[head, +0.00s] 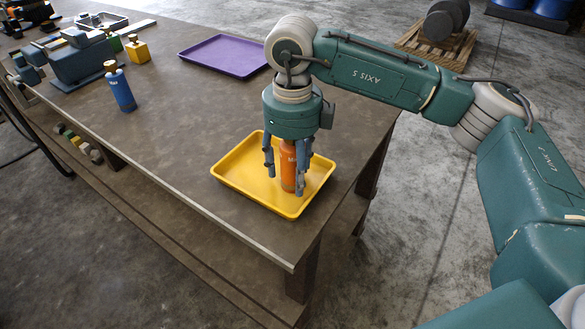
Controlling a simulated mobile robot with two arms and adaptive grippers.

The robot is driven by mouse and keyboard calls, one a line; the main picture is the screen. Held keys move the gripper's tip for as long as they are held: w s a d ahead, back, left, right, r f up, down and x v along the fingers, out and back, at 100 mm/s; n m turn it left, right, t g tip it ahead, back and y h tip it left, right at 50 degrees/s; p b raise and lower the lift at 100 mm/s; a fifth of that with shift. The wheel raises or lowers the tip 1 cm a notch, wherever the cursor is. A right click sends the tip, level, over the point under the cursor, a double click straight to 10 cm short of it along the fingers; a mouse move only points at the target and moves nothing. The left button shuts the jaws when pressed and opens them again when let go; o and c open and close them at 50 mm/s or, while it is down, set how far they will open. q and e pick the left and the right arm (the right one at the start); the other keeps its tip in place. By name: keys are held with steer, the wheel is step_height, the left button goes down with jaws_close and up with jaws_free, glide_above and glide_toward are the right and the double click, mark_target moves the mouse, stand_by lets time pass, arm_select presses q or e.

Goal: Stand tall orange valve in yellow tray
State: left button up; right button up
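The tall orange valve (289,167) stands upright in the yellow tray (231,176), right of the tray's middle. It has pale lettering on its side, and its top is hidden under my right gripper. My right gripper (287,180) points straight down over the valve, with its blue-grey fingers on both sides of it. A gap shows between the left finger and the valve, so the fingers look open around it. The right fingers are close to the valve, and I cannot tell if they touch it. My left gripper is not in view.
The tray lies near the table's front right corner (293,266). A purple tray (224,55) lies empty behind it. A blue valve (121,90), a short yellow valve (138,50) and a dark housing (85,62) stand at the left. The table's middle is clear.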

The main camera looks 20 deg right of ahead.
steer(key=shift+r, duration=0.55)
step_height(320, 180, up, 10)
steer(key=shift+f+b, duration=0.1)
steer(key=shift+b, duration=0.7)
steer(key=shift+r, duration=0.7)
